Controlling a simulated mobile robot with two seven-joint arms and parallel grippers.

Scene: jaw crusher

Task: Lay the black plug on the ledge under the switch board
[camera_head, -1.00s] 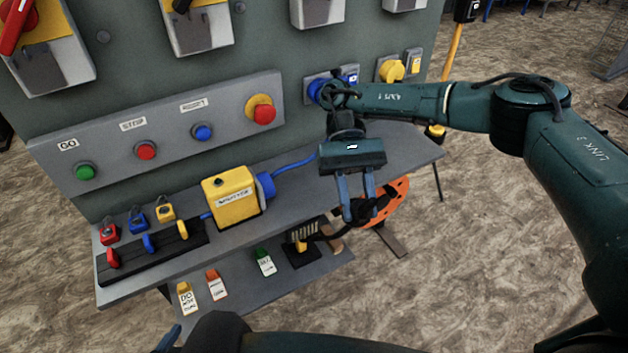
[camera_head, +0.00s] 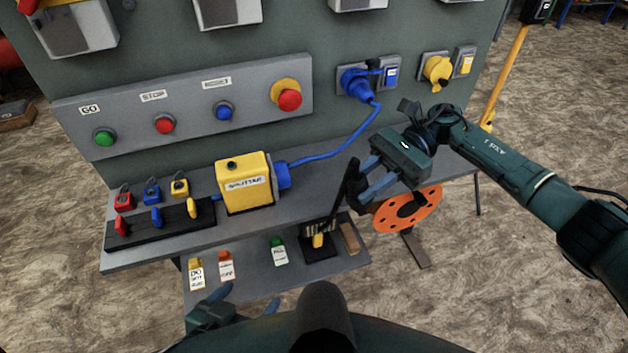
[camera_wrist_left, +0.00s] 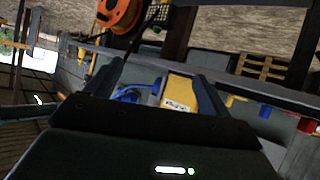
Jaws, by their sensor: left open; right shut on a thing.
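My right gripper (camera_head: 362,182) is shut on a dark, elongated thing, the black plug (camera_head: 349,190), just in front of the grey ledge (camera_head: 318,176) under the switch board (camera_head: 335,45). The plug is slanted nearly upright; its outline merges with the dark fingers and the parts below. My left gripper (camera_head: 222,300) is open and empty, low at the front by the lower shelf. In the left wrist view its open fingers (camera_wrist_left: 158,82) frame the yellow splitter box (camera_wrist_left: 180,92) beyond them.
A blue cable (camera_head: 340,150) runs to a blue plug on the board. An orange reel (camera_head: 407,208) is below right. Tags lie on the lower shelf (camera_head: 250,275).

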